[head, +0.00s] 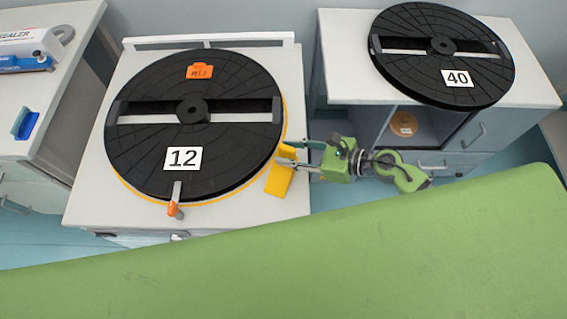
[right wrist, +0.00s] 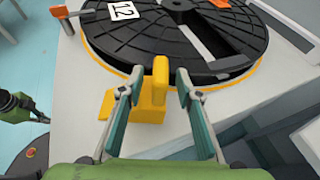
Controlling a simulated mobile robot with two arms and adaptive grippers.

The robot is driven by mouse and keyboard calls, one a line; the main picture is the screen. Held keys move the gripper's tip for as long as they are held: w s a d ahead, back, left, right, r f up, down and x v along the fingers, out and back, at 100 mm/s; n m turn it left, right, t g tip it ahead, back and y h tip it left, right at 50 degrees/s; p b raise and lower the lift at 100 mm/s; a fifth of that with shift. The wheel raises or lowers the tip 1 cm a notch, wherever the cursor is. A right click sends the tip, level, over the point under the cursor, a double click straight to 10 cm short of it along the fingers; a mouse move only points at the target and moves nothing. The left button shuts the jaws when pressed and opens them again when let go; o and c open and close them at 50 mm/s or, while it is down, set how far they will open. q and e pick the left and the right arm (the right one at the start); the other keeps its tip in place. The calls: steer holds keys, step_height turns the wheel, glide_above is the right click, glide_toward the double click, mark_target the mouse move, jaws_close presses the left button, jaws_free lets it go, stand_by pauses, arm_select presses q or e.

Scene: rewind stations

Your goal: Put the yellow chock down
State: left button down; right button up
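The yellow chock (head: 279,179) stands on the white station top at the lower right rim of the black turntable marked 12 (head: 232,150). In the right wrist view the chock (right wrist: 160,85) has a flat base and an upright part close to the turntable's edge; whether it touches the rim I cannot tell. My right gripper (head: 291,153) reaches in from the right at the chock. In the wrist view its two fingers (right wrist: 160,72) are spread, one on each side of the chock's upright part, with gaps visible. My left gripper does not show in the head view.
An orange-tipped lever (head: 174,206) sits at the turntable's front rim, and an orange tag (head: 199,71) lies on top. A second turntable marked 40 (head: 420,75) is on the right cabinet. A left counter holds a sealer box (head: 25,42) and blue holder (head: 26,124).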

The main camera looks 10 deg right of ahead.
steer(key=shift+w+a+f, duration=0.25)
steer(key=shift+a, duration=0.15)
steer(key=shift+c, duration=0.4)
steer(key=shift+d, duration=0.1)
jaws_close()
steer(key=shift+r, duration=0.1)
